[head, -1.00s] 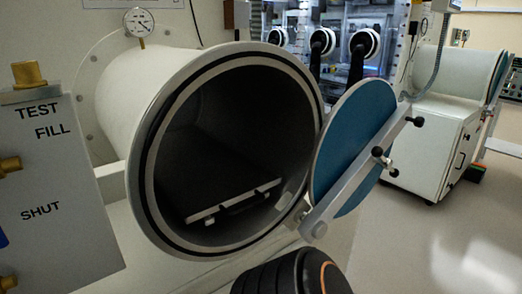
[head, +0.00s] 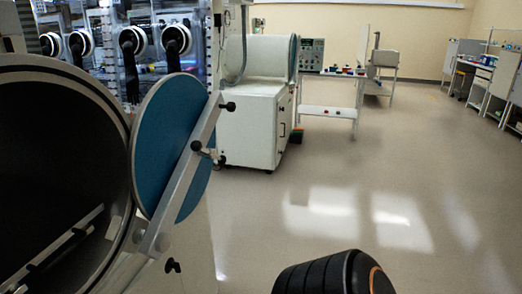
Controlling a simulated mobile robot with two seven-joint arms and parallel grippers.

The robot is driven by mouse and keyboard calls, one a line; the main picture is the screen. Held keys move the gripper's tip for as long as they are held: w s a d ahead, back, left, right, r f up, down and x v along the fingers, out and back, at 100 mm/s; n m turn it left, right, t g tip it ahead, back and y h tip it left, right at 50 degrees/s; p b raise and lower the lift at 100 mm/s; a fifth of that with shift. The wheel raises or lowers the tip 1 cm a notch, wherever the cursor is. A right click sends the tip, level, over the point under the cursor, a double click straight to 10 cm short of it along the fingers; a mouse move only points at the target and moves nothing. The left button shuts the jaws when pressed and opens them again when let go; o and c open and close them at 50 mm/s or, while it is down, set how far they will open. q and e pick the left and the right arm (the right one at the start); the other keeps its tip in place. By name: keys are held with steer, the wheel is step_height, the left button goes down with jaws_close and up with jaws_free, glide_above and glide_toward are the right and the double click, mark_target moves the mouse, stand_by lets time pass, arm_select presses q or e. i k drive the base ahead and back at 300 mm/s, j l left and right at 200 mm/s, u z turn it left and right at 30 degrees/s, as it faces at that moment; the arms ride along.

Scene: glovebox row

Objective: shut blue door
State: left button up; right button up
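The blue door (head: 171,145) is a round blue disc with a pale rim, in the left part of the head view. It stands open at the right side of the round chamber mouth (head: 122,110), whose inside is dark. A slanted metal bar (head: 185,180) with black knobs crosses the door. A tray with a pale edge (head: 60,245) lies inside the chamber. A black rounded part with an orange ring, likely my own arm, shows at the bottom. Neither gripper is in view.
A white cabinet (head: 249,120) with another cylinder on top stands behind the door. A white cart (head: 328,112) and benches (head: 485,75) stand farther back. The floor (head: 400,190) to the right is wide and clear.

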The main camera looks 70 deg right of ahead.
mark_target(168, 179)
steer(key=z, duration=1.55)
